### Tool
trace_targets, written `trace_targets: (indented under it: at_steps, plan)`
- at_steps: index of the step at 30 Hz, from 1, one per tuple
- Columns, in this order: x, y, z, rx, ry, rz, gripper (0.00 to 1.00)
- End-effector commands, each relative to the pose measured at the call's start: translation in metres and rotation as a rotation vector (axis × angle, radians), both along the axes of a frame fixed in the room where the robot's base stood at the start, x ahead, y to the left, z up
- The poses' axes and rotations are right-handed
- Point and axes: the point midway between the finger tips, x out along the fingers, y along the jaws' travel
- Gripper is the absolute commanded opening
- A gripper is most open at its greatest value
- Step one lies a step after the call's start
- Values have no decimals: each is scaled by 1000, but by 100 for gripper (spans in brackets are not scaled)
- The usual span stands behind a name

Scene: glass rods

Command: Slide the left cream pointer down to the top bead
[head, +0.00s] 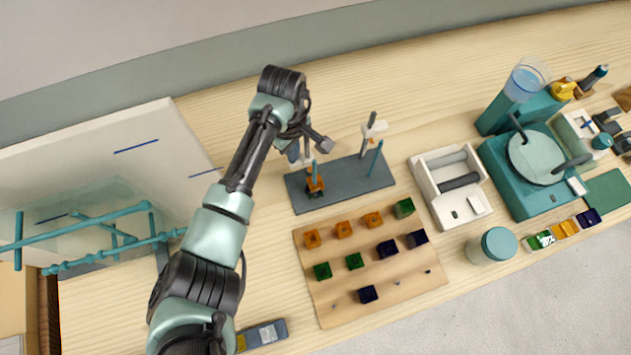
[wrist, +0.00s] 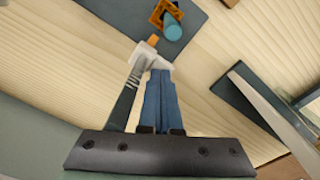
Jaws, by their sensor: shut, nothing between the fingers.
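The left cream pointer (wrist: 150,56), with an orange tip, sits on a grey ribbed post (wrist: 124,100) in the wrist view. In the head view my arm mostly hides it. My gripper (wrist: 162,74) has its blue fingers shut and empty, right beside the pointer; I cannot tell whether they touch. My gripper (head: 294,153) is above the left end of the dark grey base (head: 345,190) in the head view. A teal rod (wrist: 173,31) stands beyond the pointer tip, with orange beads (head: 315,183) low on it. The gap from pointer to top bead is unclear.
A second cream pointer (head: 374,128) on a grey post and a bare teal rod (head: 375,158) stand at the base's right end. A wooden board (head: 410,290) with several coloured beads lies in front. A white tray (head: 428,190) stands to the right.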

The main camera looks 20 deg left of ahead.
Motion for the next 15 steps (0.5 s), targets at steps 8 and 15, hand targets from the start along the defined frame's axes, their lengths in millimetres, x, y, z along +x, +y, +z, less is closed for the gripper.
trace_targets:
  at_steps: [8, 15]
  plan:
    - [-13, -3, -21, -1, 39, 3, 0]
    - [-13, -3, -24, -1, 39, 3, 0]
